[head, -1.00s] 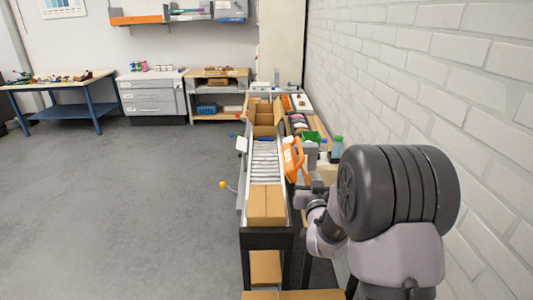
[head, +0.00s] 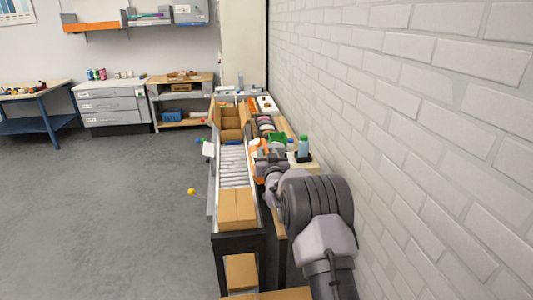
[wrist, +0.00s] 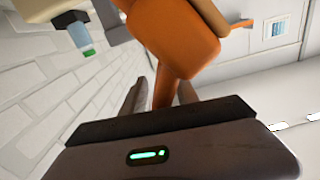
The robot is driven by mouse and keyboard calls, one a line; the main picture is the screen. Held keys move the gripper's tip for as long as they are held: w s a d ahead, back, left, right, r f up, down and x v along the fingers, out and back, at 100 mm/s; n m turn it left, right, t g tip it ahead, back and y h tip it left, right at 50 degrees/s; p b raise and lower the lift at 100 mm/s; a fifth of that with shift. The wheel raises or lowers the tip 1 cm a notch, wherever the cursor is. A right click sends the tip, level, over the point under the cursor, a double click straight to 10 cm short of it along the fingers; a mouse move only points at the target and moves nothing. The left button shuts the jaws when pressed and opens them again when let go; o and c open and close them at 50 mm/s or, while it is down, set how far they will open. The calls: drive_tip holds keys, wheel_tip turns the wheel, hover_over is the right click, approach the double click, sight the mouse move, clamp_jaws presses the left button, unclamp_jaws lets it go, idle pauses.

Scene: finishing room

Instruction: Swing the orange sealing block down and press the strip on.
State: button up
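The orange sealing block (wrist: 175,40) fills the upper middle of the wrist view, with a narrow orange stem reaching down between my fingers. In the head view only a little of the block (head: 257,147) shows beside the roller track; my gripper hides the rest. My gripper (wrist: 163,92) has one finger on each side of the stem, and a slim gap seems to show on the left. It also shows in the head view (head: 268,165), at the track's right side. A closed carton (head: 237,207) sits on the track's near end. I cannot make out the strip.
The roller track (head: 232,165) runs away from me, with an open carton (head: 230,122) farther along. A green-capped bottle (head: 303,148) and a green bin (head: 277,138) stand right of it.

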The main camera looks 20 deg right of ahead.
drive_tip(key=shift+w, duration=0.3)
clamp_jaws()
drive_tip(key=shift+f, duration=0.1)
idle(1.2)
